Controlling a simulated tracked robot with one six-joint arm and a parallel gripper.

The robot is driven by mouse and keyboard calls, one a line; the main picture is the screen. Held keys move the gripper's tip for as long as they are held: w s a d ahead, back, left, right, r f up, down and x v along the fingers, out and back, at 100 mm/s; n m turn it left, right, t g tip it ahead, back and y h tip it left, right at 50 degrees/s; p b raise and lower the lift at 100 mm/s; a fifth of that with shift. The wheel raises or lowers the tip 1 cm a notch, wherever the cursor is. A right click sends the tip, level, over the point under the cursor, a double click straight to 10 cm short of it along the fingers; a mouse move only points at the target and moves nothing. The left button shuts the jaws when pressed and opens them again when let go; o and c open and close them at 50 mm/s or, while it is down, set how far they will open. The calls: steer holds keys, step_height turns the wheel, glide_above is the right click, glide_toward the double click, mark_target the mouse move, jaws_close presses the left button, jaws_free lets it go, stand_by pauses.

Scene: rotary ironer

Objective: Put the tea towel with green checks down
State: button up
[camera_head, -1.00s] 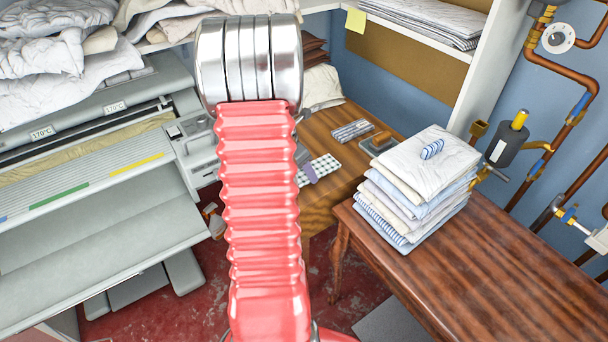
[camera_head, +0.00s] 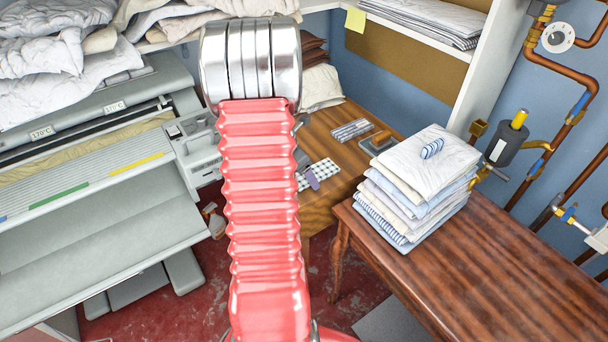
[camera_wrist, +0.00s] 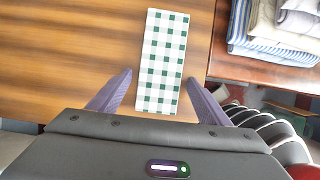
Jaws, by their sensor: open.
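The tea towel with green checks (camera_wrist: 163,62) lies flat and folded on the wooden table in the wrist view. Its near end lies between the fingers of my open gripper (camera_wrist: 158,95), with a gap on each side. In the head view the towel (camera_head: 321,170) shows on the wooden table (camera_head: 345,148), partly hidden behind my red arm. One purple finger of my gripper (camera_head: 312,179) shows beside it there.
A folded blue-striped cloth (camera_head: 351,130) and a wooden-handled brush-like item (camera_head: 380,142) lie farther back on the same table. A stack of folded linen (camera_head: 415,190) stands on the darker table (camera_head: 480,270) at right. The ironer (camera_head: 90,190) stands at left.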

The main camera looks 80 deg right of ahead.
steer(key=shift+r, duration=0.1)
steer(key=v, duration=1.2)
stand_by(0.6)
steer(key=w+a+r+m+t, duration=0.2)
steer(key=w+a+r, duration=0.3)
steer(key=w+a, duration=0.55)
steer(key=w+a+r+m+t, duration=0.25)
steer(key=w+a+r, duration=0.35)
steer(key=a, duration=0.7)
steer(key=s+a+r+m+t+y, duration=0.1)
steer(key=a+m+t, duration=0.1)
steer(key=a, duration=1.2)
steer(key=s+a+r+m+t+y, duration=0.1)
steer(key=a+m+t+y, duration=0.1)
steer(key=a, duration=1.2)
steer(key=shift+a+r+m, duration=0.2)
steer(key=shift+m, duration=0.45)
